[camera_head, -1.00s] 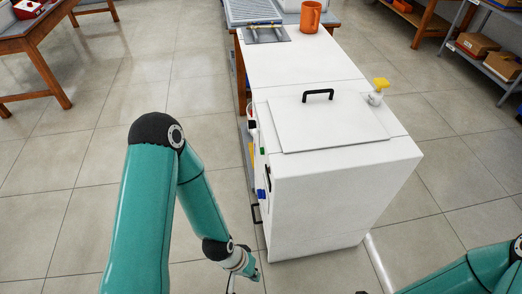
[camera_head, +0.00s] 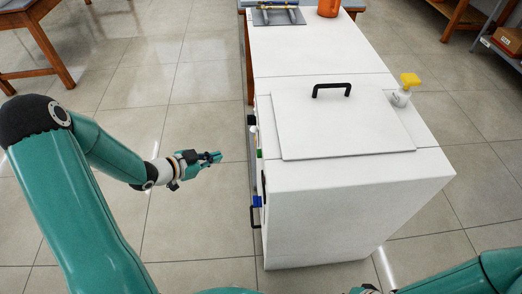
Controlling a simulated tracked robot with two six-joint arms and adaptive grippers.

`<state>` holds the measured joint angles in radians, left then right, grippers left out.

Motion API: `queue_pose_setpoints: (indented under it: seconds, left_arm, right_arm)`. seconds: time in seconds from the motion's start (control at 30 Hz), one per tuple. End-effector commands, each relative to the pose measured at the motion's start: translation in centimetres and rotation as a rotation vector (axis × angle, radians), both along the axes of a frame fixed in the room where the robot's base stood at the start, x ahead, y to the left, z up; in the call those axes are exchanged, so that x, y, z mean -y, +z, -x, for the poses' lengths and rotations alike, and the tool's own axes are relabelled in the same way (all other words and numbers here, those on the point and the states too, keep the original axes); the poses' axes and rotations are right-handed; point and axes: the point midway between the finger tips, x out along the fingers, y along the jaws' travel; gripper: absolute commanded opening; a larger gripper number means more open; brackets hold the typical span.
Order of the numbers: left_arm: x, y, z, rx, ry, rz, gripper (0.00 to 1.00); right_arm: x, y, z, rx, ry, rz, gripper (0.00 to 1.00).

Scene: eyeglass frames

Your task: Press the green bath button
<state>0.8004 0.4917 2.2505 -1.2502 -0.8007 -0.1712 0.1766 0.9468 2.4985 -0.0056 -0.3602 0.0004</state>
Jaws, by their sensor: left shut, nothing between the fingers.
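The green button (camera_head: 259,153) shows as a small patch on the left side face of the white cabinet (camera_head: 340,215), seen at a steep angle. A blue part (camera_head: 257,201) sits lower on that same face. My left gripper (camera_head: 216,157) is shut and empty, left of the cabinet and pointing right toward that face. A gap shows between its fingertips and the cabinet in this view. My right arm (camera_head: 480,275) is at the bottom right; its gripper cannot be made out clearly.
The cabinet top carries a lid with a black handle (camera_head: 332,88) and a yellow-topped valve (camera_head: 408,82). An orange mug (camera_head: 328,8) stands at the back. The floor left of the cabinet is clear.

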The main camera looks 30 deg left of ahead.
Motion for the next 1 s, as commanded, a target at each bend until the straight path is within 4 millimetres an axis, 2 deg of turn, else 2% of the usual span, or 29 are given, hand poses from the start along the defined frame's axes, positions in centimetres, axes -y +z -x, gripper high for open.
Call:
queue_pose_setpoints:
  seconds: [0.47,1.0]
  left_arm:
    - [0.9,-0.1,-0.5,0.0,-0.004,0.002,0.0]
    - [6.5,-0.2,-4.0,0.001,-0.004,0.001,0.0]
  right_arm:
    - [0.0,-0.4,0.0,0.0,0.0,0.0,0.0]
    - [0.0,-3.0,0.0,0.0,0.0,0.0,0.0]
